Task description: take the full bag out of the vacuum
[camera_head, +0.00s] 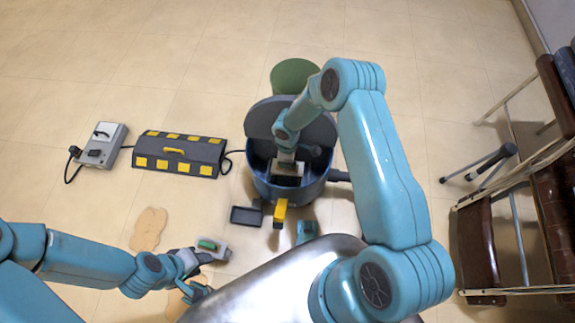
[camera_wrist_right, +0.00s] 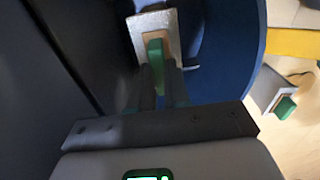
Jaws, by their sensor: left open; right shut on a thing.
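The vacuum (camera_head: 258,187) is a round blue drum with its dark lid (camera_head: 262,112) raised. My right arm reaches down into it. In the right wrist view, my right gripper (camera_wrist_right: 160,78) is shut on the green tab of a bag (camera_wrist_right: 148,22) with a silver-grey edge and a brown plate, inside the blue wall. Most of this bag is hidden. A second grey piece with a green tab (camera_head: 209,245) is at the left gripper, low in the head view; it seems to show in the right wrist view (camera_wrist_right: 268,92). My left gripper (camera_head: 205,272) is open beside it.
A dark tray (camera_head: 246,216), a yellow piece (camera_head: 280,213) and a teal piece (camera_head: 306,232) lie before the vacuum. A black-yellow case (camera_head: 180,153) and grey box (camera_head: 100,145) stand left. A green cylinder (camera_head: 293,75) is behind. Chairs (camera_head: 480,240) stand right.

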